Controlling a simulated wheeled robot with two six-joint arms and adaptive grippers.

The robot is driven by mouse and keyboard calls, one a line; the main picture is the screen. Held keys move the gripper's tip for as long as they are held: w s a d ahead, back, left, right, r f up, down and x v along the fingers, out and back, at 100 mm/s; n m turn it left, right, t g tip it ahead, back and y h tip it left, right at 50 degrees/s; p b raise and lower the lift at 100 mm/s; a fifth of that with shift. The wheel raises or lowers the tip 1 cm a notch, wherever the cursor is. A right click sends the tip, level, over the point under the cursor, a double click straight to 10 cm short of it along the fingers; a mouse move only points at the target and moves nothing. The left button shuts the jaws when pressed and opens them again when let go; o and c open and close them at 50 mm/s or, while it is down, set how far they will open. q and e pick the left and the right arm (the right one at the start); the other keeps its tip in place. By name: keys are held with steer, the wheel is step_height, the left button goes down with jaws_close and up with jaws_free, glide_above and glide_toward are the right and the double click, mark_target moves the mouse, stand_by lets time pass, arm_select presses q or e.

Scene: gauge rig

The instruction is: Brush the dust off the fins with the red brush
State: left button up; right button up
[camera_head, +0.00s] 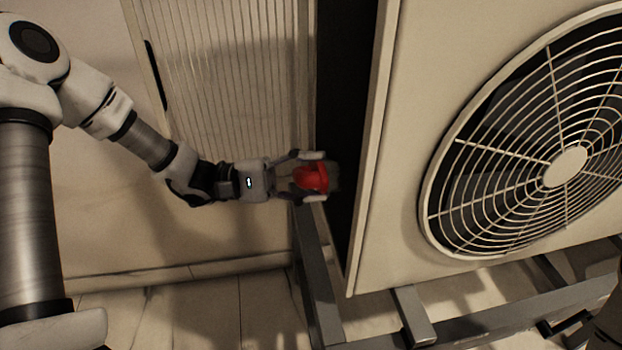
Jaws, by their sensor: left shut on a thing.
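My left gripper (314,178) is shut on the red brush (311,178), whose red body shows between the two fingers. The brush's dull bristle end (333,178) points right, toward the dark side of the outdoor unit, near its front edge. I cannot tell whether the bristles touch the unit. The fins are not clearly made out; the dark side face (345,110) is too dim to show fins or dust.
The cream unit casing (400,200) with a round fan grille (530,140) fills the right. A grey metal stand (480,320) carries it. A ribbed panel (235,80) stands behind my left arm. Tiled floor (200,315) shows at the lower left.

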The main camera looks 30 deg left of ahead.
arm_select(q)
steer(key=shift+r+p, duration=1.5)
steer(key=shift+r, duration=0.8)
steer(key=shift+f+b, duration=0.2)
steer(key=shift+b, duration=0.25)
step_height(320, 180, down, 12)
steer(key=b, duration=1)
steer(key=shift+r+b, duration=0.2)
steer(key=shift+b, duration=0.1)
steer(key=shift+r, duration=0.1)
steer(key=shift+s+a+r+p, duration=0.1)
steer(key=shift+a+r+p, duration=0.15)
steer(key=shift+p, duration=0.35)
steer(key=shift+s+a+f+p, duration=0.15)
steer(key=shift+s+a+p, duration=0.8)
steer(key=shift+p, duration=0.35)
steer(key=shift+s+a+f+p, duration=0.1)
steer(key=shift+s+a+p, duration=0.6)
steer(key=shift+a+p, duration=0.55)
